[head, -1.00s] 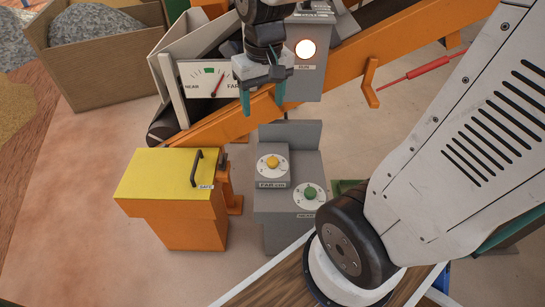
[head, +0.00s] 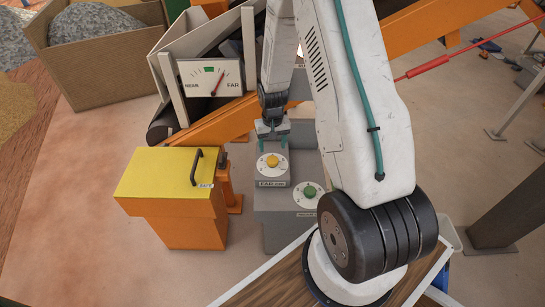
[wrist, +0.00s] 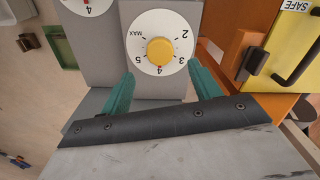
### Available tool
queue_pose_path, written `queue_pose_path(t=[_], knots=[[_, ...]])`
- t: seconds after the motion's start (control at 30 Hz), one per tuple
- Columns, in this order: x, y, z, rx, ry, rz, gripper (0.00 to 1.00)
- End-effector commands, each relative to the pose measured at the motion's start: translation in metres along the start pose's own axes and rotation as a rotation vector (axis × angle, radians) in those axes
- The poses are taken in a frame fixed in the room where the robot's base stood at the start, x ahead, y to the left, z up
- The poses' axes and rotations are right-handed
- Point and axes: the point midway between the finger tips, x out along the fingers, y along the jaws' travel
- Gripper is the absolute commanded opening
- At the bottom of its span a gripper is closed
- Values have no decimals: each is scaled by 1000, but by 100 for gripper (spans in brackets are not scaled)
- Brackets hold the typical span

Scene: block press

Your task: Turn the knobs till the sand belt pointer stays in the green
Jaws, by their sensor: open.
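The yellow knob (head: 272,161) sits on a white numbered dial on the raised part of the grey box, labelled FAR. The wrist view shows the same yellow knob (wrist: 160,51) upside down, with numbers and MAX around it. The green knob (head: 310,191) sits on a lower dial to the right. The gauge (head: 210,77) reads NEAR to FAR; its red needle leans right of the green band, toward FAR. My gripper (head: 272,142) is open and empty just behind the yellow knob. In the wrist view its teal fingers (wrist: 157,83) are apart, short of the knob.
A yellow-topped orange box (head: 165,175) with a black handle and SAFE label stands left of the knobs. The orange conveyor frame (head: 225,120) runs behind. Floor at left is clear.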

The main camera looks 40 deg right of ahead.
Motion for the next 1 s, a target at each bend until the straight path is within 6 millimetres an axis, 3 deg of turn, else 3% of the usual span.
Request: queue_pose_path(t=[0.4, 0.77, 0.8, 0.93, 1.0], knots=[[61, 0, 1, -1, -2, 0, 62], [69, 0, 1, -1, -1, 0, 62], [69, 0, 1, -1, -1, 0, 60], [69, 0, 1, -1, -1, 0, 24], [68, 0, 1, -1, -1, 0, 18]])
